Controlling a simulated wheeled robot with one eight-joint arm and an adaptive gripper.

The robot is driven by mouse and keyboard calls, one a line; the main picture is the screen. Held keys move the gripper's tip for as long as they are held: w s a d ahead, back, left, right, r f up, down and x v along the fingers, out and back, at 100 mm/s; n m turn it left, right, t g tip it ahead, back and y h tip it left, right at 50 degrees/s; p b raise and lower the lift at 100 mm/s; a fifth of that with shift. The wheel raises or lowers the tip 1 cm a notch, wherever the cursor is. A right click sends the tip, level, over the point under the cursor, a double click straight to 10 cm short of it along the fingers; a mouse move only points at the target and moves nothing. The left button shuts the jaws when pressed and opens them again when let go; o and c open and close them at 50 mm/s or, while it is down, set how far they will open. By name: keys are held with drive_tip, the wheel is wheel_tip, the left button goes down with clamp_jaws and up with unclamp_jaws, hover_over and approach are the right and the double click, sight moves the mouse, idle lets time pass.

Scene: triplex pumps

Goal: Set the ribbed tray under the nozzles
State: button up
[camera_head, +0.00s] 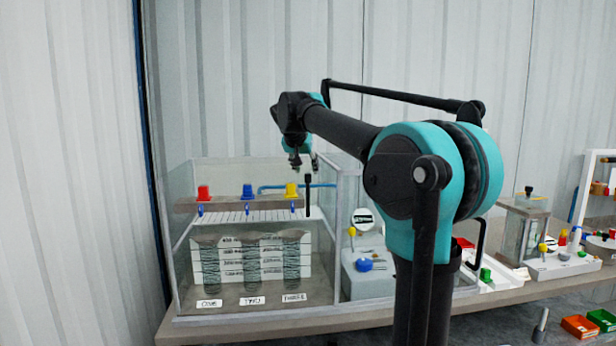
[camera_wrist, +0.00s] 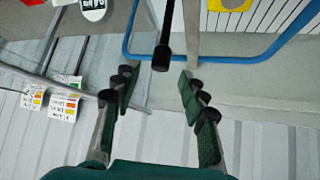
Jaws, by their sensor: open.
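The white ribbed tray (camera_head: 245,215) lies level inside the clear enclosure, below the row of red (camera_head: 203,192), blue (camera_head: 247,191) and yellow (camera_head: 292,190) nozzle caps. Small blue tips show at its back edge. A black upright handle (camera_head: 308,195) stands at the tray's right end. My gripper (camera_head: 302,165) is above the handle, open and empty. In the wrist view my gripper (camera_wrist: 160,82) has its fingers spread, with the black handle's end (camera_wrist: 161,58) near the gap between the fingertips, apart from both. The ribbed tray (camera_wrist: 272,15) shows at the top right there.
Under the tray stand three spring-like columns (camera_head: 251,265) labelled ONE, TWO, THREE. A blue pipe (camera_head: 275,187) runs behind; it crosses the wrist view (camera_wrist: 215,52). The enclosure's post (camera_head: 340,240) stands right of the tray. A grey unit with a blue knob (camera_head: 366,265) is beyond it.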

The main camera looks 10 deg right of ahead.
sight(308, 175)
drive_tip(key=x, duration=0.5)
clamp_jaws()
idle(0.3)
